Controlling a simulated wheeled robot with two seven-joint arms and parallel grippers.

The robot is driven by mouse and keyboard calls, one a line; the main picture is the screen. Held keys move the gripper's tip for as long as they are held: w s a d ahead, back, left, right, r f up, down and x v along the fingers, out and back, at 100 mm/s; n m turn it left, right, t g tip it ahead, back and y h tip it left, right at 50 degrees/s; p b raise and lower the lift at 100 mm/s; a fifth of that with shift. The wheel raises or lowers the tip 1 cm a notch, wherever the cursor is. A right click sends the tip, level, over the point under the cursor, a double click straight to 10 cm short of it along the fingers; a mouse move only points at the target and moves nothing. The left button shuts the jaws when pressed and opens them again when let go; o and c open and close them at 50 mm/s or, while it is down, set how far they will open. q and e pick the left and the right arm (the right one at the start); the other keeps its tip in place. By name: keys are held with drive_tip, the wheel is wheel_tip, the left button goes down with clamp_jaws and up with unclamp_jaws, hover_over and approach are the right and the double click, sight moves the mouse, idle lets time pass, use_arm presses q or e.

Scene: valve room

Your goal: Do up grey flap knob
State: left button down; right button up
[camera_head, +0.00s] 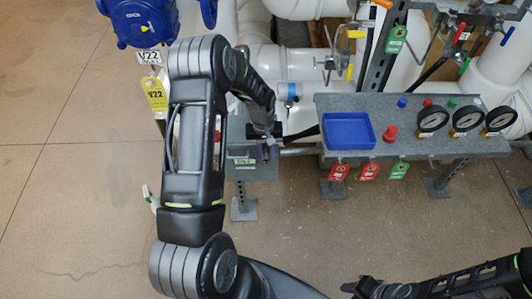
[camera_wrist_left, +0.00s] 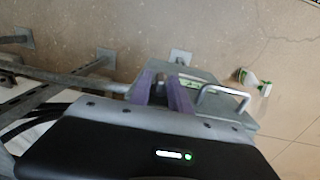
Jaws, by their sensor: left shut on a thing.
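A grey box with a flap (camera_head: 250,172) and a small green-and-white label stands left of the panel shelf. In the left wrist view, the grey flap box (camera_wrist_left: 205,75) has a metal bar handle (camera_wrist_left: 222,93) at its side. My left gripper (camera_head: 266,151) is at the front of this box. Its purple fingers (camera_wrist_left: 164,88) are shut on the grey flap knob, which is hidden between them. My right gripper (camera_head: 372,288) is low at the bottom right, away from the box; its fingers are too dark and small to read.
A grey shelf (camera_head: 375,154) carries a blue tray (camera_head: 349,145), a red button (camera_head: 391,134) and several gauges, with tags hanging below. White pipes (camera_head: 292,65) run behind. A spray bottle (camera_wrist_left: 253,80) lies on the floor. Open floor is at left.

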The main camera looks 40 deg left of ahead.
sight(267, 152)
use_arm(q)
drive_tip(key=shift+g+y, duration=0.3)
drive_tip(key=shift+y, duration=0.1)
drive_tip(key=c, duration=1.5)
unclamp_jaws()
wheel_tip(267, 152, up, 8)
drive_tip(key=shift+d+f+b, duration=0.1)
drive_tip(key=shift+b, duration=0.4)
